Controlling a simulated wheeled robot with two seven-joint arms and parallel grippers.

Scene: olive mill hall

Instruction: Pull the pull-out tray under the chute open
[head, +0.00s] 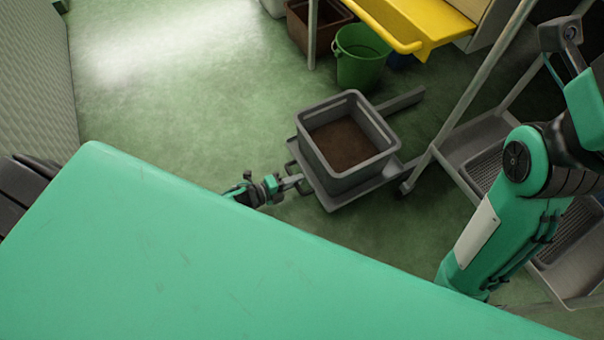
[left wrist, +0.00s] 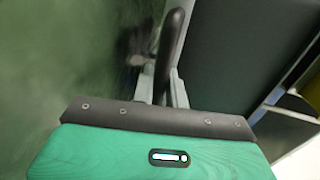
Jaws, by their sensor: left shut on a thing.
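The pull-out tray (head: 340,203) is a grey platform low over the floor, in the middle of the head view. A grey open bin (head: 347,182) with brown contents stands on it. A dark bar handle is on the tray's left side; it shows large in the left wrist view (left wrist: 172,45). My left gripper (head: 292,183) is shut on this handle, its fingers (left wrist: 160,90) on either side of the bar. The yellow chute (head: 405,30) is at the top right of the tray. My right arm shows at the right; its gripper is out of view.
A grey rail (head: 404,101) reaches right from behind the bin. A green bucket (head: 361,60) and a brown crate (head: 300,25) stand at the back. A metal frame with grey trays (head: 484,165) is at the right. The green floor left of the tray is clear.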

